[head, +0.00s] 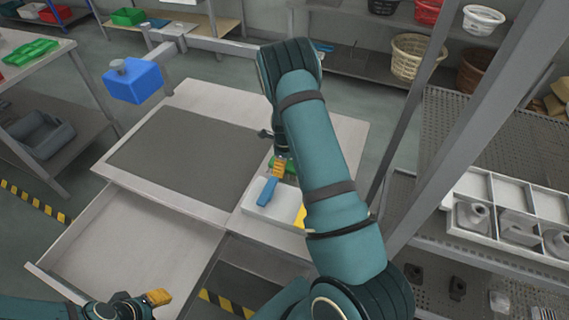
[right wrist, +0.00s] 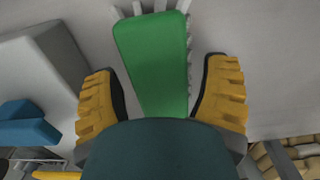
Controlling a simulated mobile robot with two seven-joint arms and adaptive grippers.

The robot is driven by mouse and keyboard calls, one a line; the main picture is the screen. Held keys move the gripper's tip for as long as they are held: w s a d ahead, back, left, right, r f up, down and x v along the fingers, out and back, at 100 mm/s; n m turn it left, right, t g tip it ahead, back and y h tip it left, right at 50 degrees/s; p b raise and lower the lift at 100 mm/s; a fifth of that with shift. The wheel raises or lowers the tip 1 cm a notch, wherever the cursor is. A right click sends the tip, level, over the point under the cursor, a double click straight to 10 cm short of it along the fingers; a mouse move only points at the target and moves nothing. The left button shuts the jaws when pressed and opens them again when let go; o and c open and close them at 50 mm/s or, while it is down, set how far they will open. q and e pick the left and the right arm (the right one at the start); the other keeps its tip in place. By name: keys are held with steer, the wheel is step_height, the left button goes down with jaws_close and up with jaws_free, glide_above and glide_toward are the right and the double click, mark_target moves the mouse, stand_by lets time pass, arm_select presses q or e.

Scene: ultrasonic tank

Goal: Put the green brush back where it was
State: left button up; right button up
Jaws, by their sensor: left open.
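The green brush (right wrist: 155,65) lies on the light table top, just behind a white tray (head: 252,215). In the head view the green brush (head: 291,166) is mostly hidden by my right gripper. My right gripper (right wrist: 162,100) is open, with its yellow fingers on either side of the brush and a gap visible at each side. In the head view the right gripper (head: 278,171) is above the table near the tray. A blue brush (head: 267,191) and a yellow piece (head: 301,216) are in the tray. My left gripper (head: 142,302) is open and empty at the lower left.
An open, empty drawer (head: 130,243) juts out at the table's front left. A grey mat (head: 190,150) covers the table's left part and is clear. A metal post (head: 455,130) and shelves are at the right.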

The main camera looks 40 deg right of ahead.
steer(key=shift+r, duration=0.1)
step_height(320, 180, up, 12)
steer(key=shift+p, duration=0.4)
stand_by(0.3)
steer(key=shift+r, duration=0.1)
stand_by(0.4)
